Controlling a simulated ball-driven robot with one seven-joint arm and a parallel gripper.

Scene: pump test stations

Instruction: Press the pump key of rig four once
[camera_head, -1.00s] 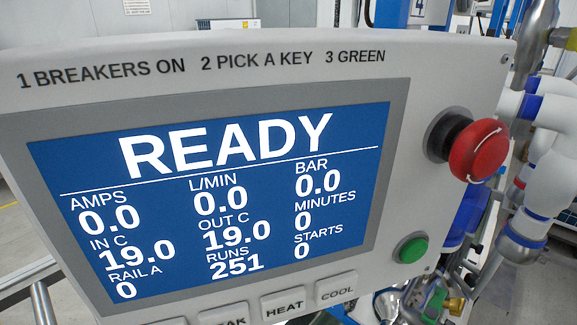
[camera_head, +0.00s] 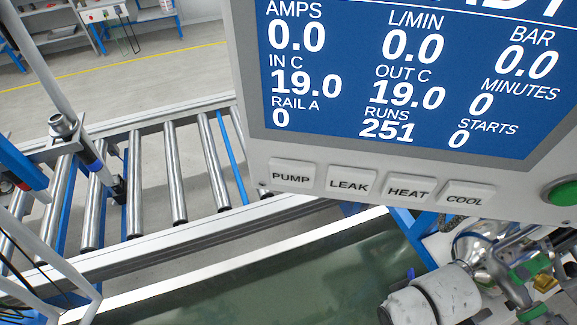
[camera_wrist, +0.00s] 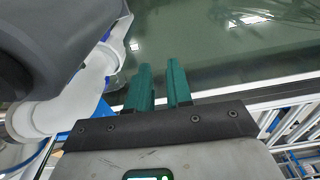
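The pump key (camera_head: 291,177) is a pale key marked PUMP, leftmost in the row below the blue screen (camera_head: 400,85) in the head view. The panel shows no rig number in this view. The screen reads 0.0 amps, 0.0 l/min, 0.0 bar, runs 251 and starts 0. My gripper (camera_wrist: 159,66) shows in the wrist view as two green fingers, a little apart, with nothing between them. It points over a dark green glossy surface (camera_wrist: 225,50). No key shows in the wrist view, and I cannot make out the gripper in the head view.
The leak key (camera_head: 348,182), heat key (camera_head: 408,190) and cool key (camera_head: 465,194) sit right of the pump key. A green button (camera_head: 563,193) is at the right edge. A roller conveyor (camera_head: 175,180) lies left.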

